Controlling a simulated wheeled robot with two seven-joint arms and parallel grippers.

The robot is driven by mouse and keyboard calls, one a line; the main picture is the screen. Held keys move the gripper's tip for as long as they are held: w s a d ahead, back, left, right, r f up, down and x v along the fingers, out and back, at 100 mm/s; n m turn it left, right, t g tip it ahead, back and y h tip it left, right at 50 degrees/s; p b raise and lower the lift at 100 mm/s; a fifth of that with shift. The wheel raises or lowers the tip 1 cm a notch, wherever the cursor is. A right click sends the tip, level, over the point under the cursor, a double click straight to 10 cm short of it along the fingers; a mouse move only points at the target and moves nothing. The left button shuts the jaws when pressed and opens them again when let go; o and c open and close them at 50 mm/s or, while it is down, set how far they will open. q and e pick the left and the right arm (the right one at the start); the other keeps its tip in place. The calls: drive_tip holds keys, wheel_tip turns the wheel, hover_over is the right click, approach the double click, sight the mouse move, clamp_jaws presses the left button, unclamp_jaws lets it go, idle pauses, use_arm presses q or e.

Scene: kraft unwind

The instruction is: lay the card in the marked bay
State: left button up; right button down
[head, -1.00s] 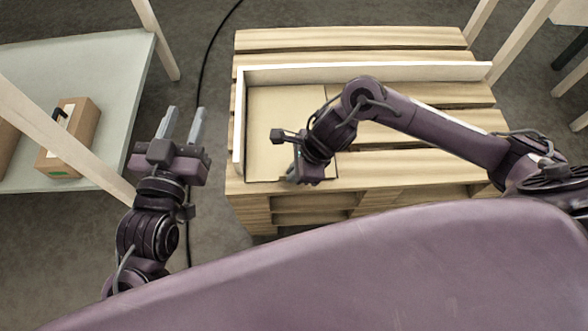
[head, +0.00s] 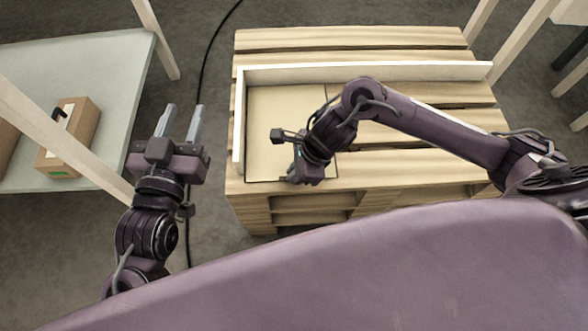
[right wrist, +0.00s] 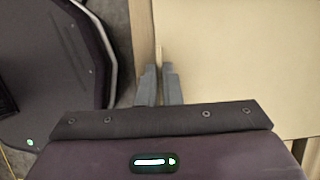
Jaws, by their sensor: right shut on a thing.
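The card (head: 270,120) is a flat tan sheet on the pallet's left part, inside the corner of two white strips. It fills the left of the right wrist view's upper right (right wrist: 230,60). A dark line, apparently the bay's marking, shows along its near and right sides; my right arm hides part of both. My right gripper (head: 293,180) points down at the card's near edge. Its fingers (right wrist: 159,85) are closed on a thin edge of the card. My left gripper (head: 183,122) is open and empty, left of the pallet, over the floor.
The slatted wooden pallet (head: 350,38) has a white strip (head: 370,71) at the back and another (head: 239,125) at the left. A grey-green table (head: 110,75) with a cardboard box (head: 85,125) stands left. A black cable crosses the floor between.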

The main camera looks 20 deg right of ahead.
use_arm(q)
drive_tip(key=shift+f, duration=0.25)
use_arm(e)
drive_tip(key=shift+f, duration=0.1)
drive_tip(key=c, duration=1.5)
unclamp_jaws()
